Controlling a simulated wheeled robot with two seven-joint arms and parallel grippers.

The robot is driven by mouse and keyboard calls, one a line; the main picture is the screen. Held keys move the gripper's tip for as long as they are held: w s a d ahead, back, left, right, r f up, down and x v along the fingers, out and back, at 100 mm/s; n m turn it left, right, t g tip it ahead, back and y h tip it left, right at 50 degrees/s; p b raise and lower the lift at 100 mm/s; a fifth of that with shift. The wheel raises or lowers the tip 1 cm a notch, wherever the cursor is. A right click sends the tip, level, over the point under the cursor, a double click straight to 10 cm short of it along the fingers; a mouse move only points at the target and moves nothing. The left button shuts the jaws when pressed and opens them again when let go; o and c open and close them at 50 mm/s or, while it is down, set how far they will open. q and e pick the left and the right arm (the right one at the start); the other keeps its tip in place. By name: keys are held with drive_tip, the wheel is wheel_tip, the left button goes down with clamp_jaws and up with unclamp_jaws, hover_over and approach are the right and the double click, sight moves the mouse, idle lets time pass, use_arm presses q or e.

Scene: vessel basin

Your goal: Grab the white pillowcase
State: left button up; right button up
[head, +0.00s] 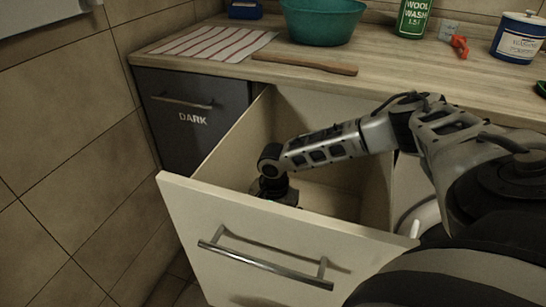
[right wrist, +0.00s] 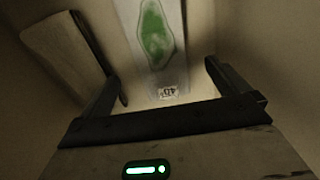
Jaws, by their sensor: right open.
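A pale, whitish cloth-like strip with a green patch and a small printed tag (right wrist: 168,74) lies inside the drawer in the right wrist view; it looks like the white pillowcase. My right gripper (right wrist: 162,72) is open, its two fingers spread on either side of the strip's tagged end, and I see nothing held between them. In the head view my right gripper (head: 276,192) is down inside the open drawer (head: 240,228), and the drawer front and arm hide the pillowcase there. My left gripper is not in view.
A second pale item (right wrist: 66,58) lies at the left in the right wrist view. Drawer walls surround my right gripper. The counter above holds a striped cloth (head: 214,43), a teal basin (head: 322,22) and a wool wash bottle (head: 413,18). A dark drawer (head: 196,125) stands beside.

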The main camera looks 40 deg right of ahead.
drive_tip(key=f+b, duration=0.1)
drive_tip(key=f, duration=0.3)
drive_tip(key=shift+w+d+f+b, duration=0.15)
drive_tip(key=shift+d+b, duration=0.05)
drive_tip(key=shift+b, duration=0.15)
drive_tip(key=shift+f, duration=0.55)
drive_tip(key=c, duration=1.2)
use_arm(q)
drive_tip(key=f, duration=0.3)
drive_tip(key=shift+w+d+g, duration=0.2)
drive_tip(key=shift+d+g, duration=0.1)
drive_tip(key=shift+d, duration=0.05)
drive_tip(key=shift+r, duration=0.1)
use_arm(e)
drive_tip(key=shift+r, duration=0.15)
